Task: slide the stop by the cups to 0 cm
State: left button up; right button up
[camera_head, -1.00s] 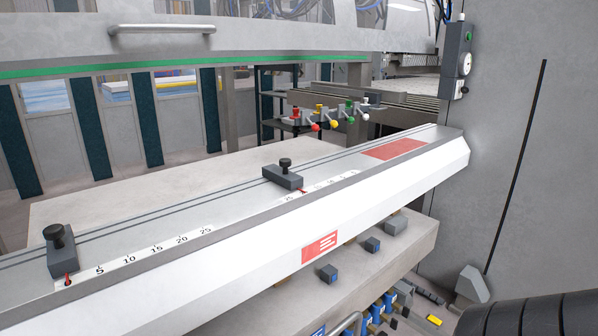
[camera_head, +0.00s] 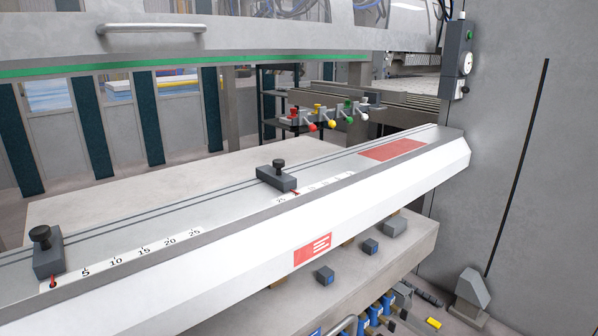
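Two dark grey stops with black knobs sit on a long grey rail (camera_head: 338,163). The left stop (camera_head: 47,262) has its red pointer at the 0 end of a white scale (camera_head: 142,250) marked 5 to 25. The right stop (camera_head: 276,181) has its red pointer near the 25 mark of a second scale (camera_head: 318,185); its other numbers are too small to read. A row of red, yellow, green and white knob-like parts (camera_head: 330,116) stands behind the right stop; I cannot tell whether these are the cups. Neither gripper is in view.
A red patch (camera_head: 393,150) lies at the rail's right end, before a grey wall (camera_head: 525,140). A lower ledge (camera_head: 345,275) with small blue-grey blocks runs under the rail. A pale flat table (camera_head: 130,190) lies behind it. Space above the rail is clear.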

aim_at(274, 176)
jog(key=z, duration=0.4)
jog(key=k, duration=0.5)
jog(key=z, duration=0.3)
jog(key=i, duration=0.75)
jog(key=u, duration=1.25)
jog(key=i, duration=0.45)
jog(key=u, duration=0.5)
